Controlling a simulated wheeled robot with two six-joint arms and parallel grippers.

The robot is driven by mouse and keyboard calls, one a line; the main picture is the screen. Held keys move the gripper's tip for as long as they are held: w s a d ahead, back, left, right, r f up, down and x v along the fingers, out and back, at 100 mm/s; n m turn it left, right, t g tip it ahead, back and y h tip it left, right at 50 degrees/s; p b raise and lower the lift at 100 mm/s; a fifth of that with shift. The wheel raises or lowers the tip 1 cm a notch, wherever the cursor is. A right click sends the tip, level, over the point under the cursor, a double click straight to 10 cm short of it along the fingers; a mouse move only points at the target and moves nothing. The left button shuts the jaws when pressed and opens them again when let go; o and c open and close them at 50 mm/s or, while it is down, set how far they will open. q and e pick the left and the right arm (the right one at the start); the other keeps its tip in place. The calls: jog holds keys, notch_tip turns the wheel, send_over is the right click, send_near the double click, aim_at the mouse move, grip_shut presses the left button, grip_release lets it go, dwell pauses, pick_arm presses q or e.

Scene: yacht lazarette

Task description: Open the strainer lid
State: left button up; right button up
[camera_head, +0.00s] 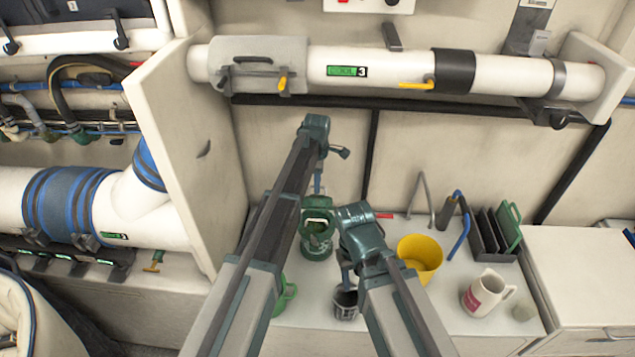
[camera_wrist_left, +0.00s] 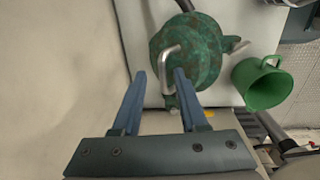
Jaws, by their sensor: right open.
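The strainer (camera_head: 317,243) is a green body standing on the white counter, partly hidden behind my arms in the head view. In the left wrist view its round, mottled green lid (camera_wrist_left: 203,62) shows from above with a bent, pale metal handle (camera_wrist_left: 166,60). My left gripper (camera_wrist_left: 160,75) is open, its blue fingers either side of the handle's near part; I cannot tell whether they touch it. In the head view my left gripper (camera_head: 318,188) points down above the strainer. My right gripper (camera_head: 345,282) is open, just above a dark basket (camera_head: 346,306).
A green mug (camera_head: 287,294) stands left of the basket and shows in the left wrist view (camera_wrist_left: 264,86). A yellow bucket (camera_head: 423,257), white jug (camera_head: 485,293) and dark rack (camera_head: 490,236) stand to the right. A white panel (camera_head: 185,150) rises at left.

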pick_arm(q)
jog(key=shift+s+r, duration=0.1)
jog(key=shift+s, duration=0.05)
notch_tip(320, 180, up, 7)
jog(key=p, duration=0.7)
jog(key=shift+s+r, duration=0.2)
jog(key=shift+s, duration=0.1)
